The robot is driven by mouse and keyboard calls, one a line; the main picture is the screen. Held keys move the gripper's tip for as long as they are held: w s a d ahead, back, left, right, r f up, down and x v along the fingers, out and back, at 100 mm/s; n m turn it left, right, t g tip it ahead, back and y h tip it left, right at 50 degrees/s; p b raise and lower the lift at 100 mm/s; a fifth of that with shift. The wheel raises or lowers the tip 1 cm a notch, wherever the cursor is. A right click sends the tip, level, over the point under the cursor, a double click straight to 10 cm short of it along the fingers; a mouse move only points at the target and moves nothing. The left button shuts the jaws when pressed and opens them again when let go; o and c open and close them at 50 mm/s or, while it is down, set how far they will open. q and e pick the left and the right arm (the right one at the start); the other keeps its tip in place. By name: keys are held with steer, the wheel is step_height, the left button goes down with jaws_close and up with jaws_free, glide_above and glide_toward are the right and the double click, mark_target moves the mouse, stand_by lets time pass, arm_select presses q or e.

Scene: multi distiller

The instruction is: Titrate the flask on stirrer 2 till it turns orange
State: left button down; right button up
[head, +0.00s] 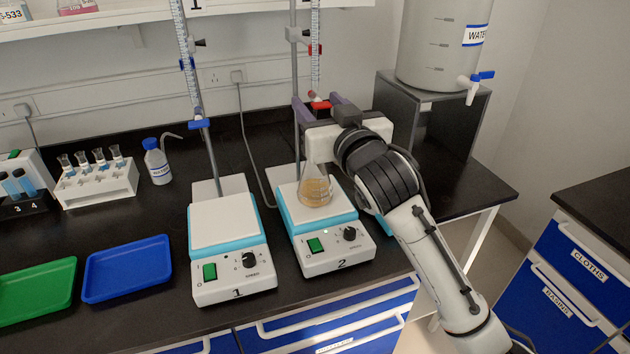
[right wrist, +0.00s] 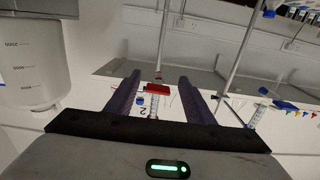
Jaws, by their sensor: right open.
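The conical flask (head: 316,190) stands upright on stirrer 2 (head: 334,252) and holds pale orange-amber liquid. Stirrer 2 has a green switch (head: 316,245) and a black knob (head: 350,233). Above the flask hangs a burette (head: 315,50) with a red stopcock (head: 319,104). My right gripper (head: 322,108) is open at the stopcock's height, its purple fingers on either side of it. In the right wrist view the red stopcock (right wrist: 158,88) shows between the open fingers (right wrist: 160,80), with no clear contact. My left gripper is not in view.
Stirrer 1 (head: 233,270) stands to the left, empty, under a burette with a blue stopcock (head: 199,124). Blue (head: 128,268) and green (head: 35,290) trays, a vial rack (head: 97,184) and a wash bottle (head: 157,163) lie further left. A water tank (head: 440,45) stands at right.

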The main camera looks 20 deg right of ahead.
steer(key=s+b, duration=0.1)
steer(key=s, duration=0.9)
steer(key=s+d+f+g, duration=0.1)
steer(key=s+f+g, duration=0.35)
steer(key=f, duration=0.65)
steer(key=s+d+f+g, duration=0.25)
steer(key=s+f, duration=0.25)
steer(key=f, duration=0.6)
steer(key=s+f+n+g, duration=0.1)
steer(key=s+f+g, duration=0.3)
steer(key=s+f, duration=0.45)
steer(key=s+f+n+g, duration=0.1)
steer(key=s+f+g, duration=0.2)
steer(key=s+f, duration=0.55)
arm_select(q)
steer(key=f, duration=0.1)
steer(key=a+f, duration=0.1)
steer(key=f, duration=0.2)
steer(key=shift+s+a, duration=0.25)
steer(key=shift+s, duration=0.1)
arm_select(e)
steer(key=w+a+f+t+y, duration=0.1)
steer(key=a+f+t, duration=0.3)
steer(key=f, duration=0.5)
steer(key=shift+w+a+f+t+y, duration=0.3)
steer(key=shift+w+a+f+y, duration=0.1)
steer(key=shift+a, duration=0.15)
